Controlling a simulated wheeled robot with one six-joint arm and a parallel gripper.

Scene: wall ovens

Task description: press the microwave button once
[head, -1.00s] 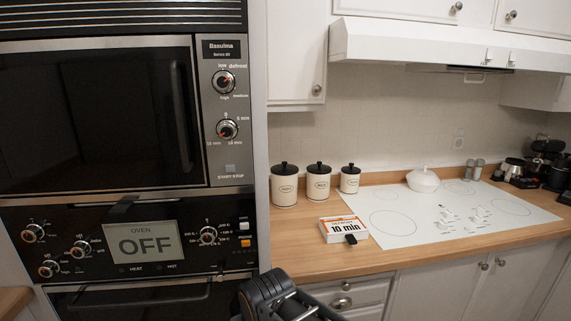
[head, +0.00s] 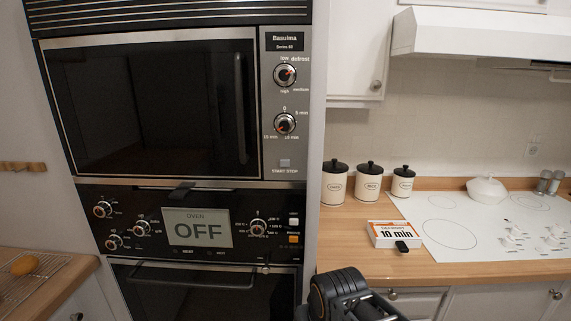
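The microwave (head: 150,105) is the upper unit in the wall column, with a dark glass door that looks shut. Its right-hand panel carries two round dials and, below them, a small grey START/STOP button (head: 285,163). Part of my arm shows at the bottom centre, below and to the right of the button and well apart from it. The fingertips of my gripper cannot be made out, so I cannot tell whether it is open or shut.
Below the microwave is an oven panel with several knobs and a display (head: 197,228) reading OFF. To the right, a wooden counter holds three canisters (head: 368,183), a "10 min" box (head: 395,235) and a white cooktop (head: 450,236). A rack (head: 30,275) lies on the left counter.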

